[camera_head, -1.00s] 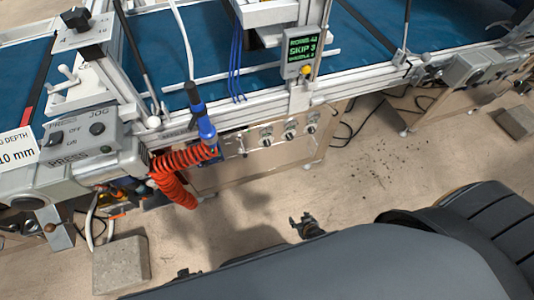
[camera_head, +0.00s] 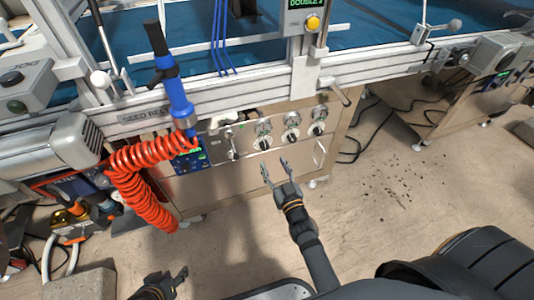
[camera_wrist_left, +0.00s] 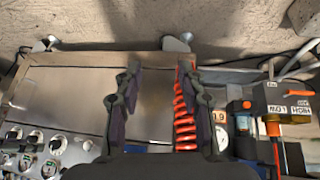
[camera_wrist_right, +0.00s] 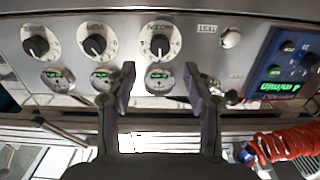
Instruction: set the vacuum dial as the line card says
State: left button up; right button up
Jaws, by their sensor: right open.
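A metal panel (camera_head: 230,180) carries three black dials in a row: left (camera_head: 265,143), middle (camera_head: 291,135) and right (camera_head: 317,129). A small gauge with a green readout sits by each. In the right wrist view the dials hang upside down (camera_wrist_right: 160,42); I cannot surely read which label says vacuum. My right gripper (camera_head: 275,170) is open and empty, in front of and below the dials, apart from them. My left gripper (camera_head: 165,280) is low at the bottom; in the left wrist view its fingers (camera_wrist_left: 160,95) are apart with nothing between. I cannot identify the line card.
A green-lettered display (camera_head: 305,8) with a yellow button stands above the panel, partly cut off. A coiled orange hose (camera_head: 140,170) and blue handle (camera_head: 178,95) hang left of the dials. A blue control box (camera_head: 188,158) is beside them. Floor to the right is mostly clear.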

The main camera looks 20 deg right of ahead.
aim_at(265, 148)
jog(key=w, duration=0.3)
jog(key=w+b, duration=0.1)
jog(key=w, duration=0.2)
jog(key=shift+w+a+f, duration=0.15)
jog(key=shift+w, duration=0.45)
pick_arm(q)
jog(key=w+r+t, duration=0.6)
jog(key=w+r, duration=0.3)
jog(key=w, duration=0.1)
jog(key=shift+w+a, duration=0.15)
jog(key=shift+a, duration=0.3)
pick_arm(e)
grip_shut()
